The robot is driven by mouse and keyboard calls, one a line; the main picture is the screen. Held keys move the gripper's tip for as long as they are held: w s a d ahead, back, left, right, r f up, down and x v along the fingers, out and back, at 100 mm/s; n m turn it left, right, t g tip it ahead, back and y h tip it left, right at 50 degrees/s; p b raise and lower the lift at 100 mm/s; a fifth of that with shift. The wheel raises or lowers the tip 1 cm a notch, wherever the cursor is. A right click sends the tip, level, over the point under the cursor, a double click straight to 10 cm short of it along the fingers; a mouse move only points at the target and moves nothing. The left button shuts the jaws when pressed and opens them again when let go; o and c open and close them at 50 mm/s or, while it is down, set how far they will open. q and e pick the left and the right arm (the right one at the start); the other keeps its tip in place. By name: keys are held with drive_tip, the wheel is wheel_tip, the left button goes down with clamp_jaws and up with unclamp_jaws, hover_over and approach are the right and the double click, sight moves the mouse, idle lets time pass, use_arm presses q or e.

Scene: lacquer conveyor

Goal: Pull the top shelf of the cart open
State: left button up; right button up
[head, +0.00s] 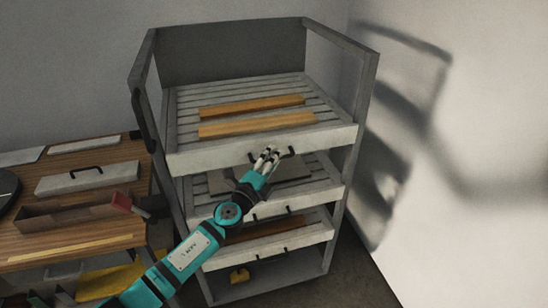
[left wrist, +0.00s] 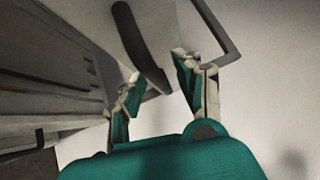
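The grey cart (head: 369,85) stands in the middle of the head view. Its top shelf (head: 190,159) is slatted with a pale front panel and bears two wooden planks (head: 258,124). A dark handle (head: 291,151) is on that front panel, partly hidden by my left gripper (head: 267,154). In the left wrist view a dark curved handle (left wrist: 136,45) runs down a pale panel (left wrist: 160,25). My left gripper (left wrist: 157,75) is open there, fingers apart, with the handle's lower end between or just beyond the fingertips. Contact cannot be told. My right gripper is out of view.
Lower shelves (head: 325,193) with dark handles sit below the top one. A wooden table (head: 120,165) on the left holds a long box (head: 65,216), a pale panel with a handle (head: 88,178) and a red-ended tool (head: 122,202). A pale wall (head: 480,120) is on the right.

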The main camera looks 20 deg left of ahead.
use_arm(q)
drive_tip(key=shift+w+d, duration=0.1)
drive_tip(key=shift+w, duration=0.2)
clamp_jaws()
drive_tip(key=shift+s, duration=0.1)
